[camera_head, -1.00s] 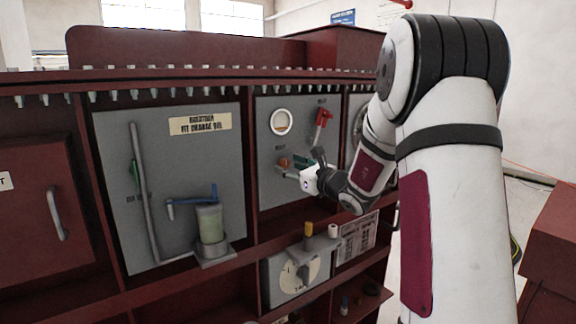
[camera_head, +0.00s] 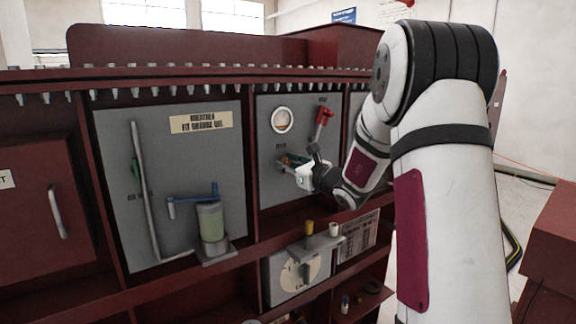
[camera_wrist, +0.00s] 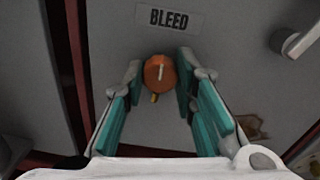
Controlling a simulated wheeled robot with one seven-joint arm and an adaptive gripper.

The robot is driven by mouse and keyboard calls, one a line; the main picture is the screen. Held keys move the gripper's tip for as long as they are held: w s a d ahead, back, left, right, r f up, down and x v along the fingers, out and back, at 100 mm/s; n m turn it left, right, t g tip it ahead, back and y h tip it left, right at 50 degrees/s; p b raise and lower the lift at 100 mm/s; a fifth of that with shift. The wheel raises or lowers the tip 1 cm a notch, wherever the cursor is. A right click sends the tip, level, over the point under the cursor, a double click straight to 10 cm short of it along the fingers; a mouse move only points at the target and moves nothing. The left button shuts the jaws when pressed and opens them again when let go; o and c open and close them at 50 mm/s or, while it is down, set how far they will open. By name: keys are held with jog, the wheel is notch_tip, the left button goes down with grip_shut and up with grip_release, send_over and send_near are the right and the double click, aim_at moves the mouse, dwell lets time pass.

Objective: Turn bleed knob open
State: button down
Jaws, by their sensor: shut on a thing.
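The bleed knob (camera_wrist: 158,75) is a round orange knob with a pale upright line on its face and a small yellow tip below it. It sits on the grey panel under a "BLEED" label (camera_wrist: 168,18). My gripper (camera_wrist: 159,70) has its teal-padded fingers on either side of the knob, shut on it. In the head view my gripper (camera_head: 290,163) reaches the panel from the right. There it hides most of the knob.
A red-handled valve (camera_head: 322,118) and a round gauge (camera_head: 282,120) are above my gripper on the same panel. A dial box (camera_head: 297,273) with a yellow cap is below. A metal fitting (camera_wrist: 296,40) stands at the right in the wrist view.

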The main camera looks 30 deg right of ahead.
jog(key=shift+w+f+n+b, duration=0.1)
jog(key=shift+n+b, duration=0.3)
jog(key=shift+b, duration=0.15)
jog(key=n+b, duration=1.6)
jog(key=b, duration=1.4)
jog(key=shift+h, duration=0.3)
jog(key=shift+a+n+b, duration=0.1)
jog(key=shift+n+b, duration=0.3)
jog(key=c, duration=1.3)
grip_release()
jog(key=s, duration=1.2)
jog(key=shift+d+r, duration=0.25)
jog(key=shift+r, duration=0.05)
